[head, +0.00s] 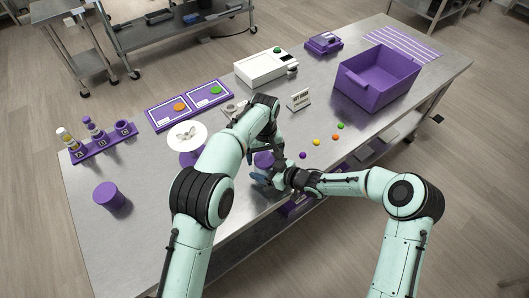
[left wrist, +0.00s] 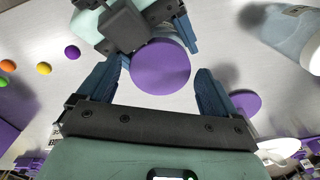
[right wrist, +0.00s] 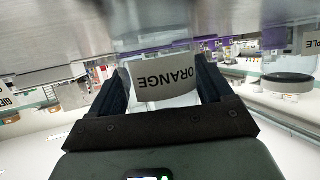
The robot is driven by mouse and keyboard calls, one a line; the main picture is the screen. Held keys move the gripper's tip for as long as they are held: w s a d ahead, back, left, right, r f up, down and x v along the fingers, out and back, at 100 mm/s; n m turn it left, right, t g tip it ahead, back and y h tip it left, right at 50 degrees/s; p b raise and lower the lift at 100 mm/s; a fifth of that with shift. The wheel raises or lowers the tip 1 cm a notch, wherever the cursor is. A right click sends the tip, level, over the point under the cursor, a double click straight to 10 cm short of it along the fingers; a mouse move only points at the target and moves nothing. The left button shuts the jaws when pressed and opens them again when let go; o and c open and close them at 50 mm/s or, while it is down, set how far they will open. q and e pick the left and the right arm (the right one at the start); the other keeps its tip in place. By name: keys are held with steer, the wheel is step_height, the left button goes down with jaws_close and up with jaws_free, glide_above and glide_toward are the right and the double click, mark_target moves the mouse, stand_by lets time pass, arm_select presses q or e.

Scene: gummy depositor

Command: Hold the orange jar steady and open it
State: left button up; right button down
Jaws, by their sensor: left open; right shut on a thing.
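The orange jar (right wrist: 165,86) is clear, with a white label reading ORANGE upside down in the right wrist view. My right gripper (right wrist: 165,92) is shut on the jar's body, a finger on each side. Its round purple lid (left wrist: 160,67) shows from above in the left wrist view. My left gripper (left wrist: 157,80) is open over the lid, with one finger on either side and gaps between. In the head view the lid (head: 263,159) is partly covered by my left gripper (head: 268,170), and the jar's body is mostly hidden.
Several coloured balls (head: 316,142) lie right of the jar.

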mark_target(265, 158)
arm_select(q)
steer(key=c, duration=1.1)
steer(key=n, duration=0.3)
steer(key=shift+r, duration=0.25)
steer(key=shift+r, duration=0.9)
steer(key=shift+r, duration=2)
arm_select(e)
jaws_free()
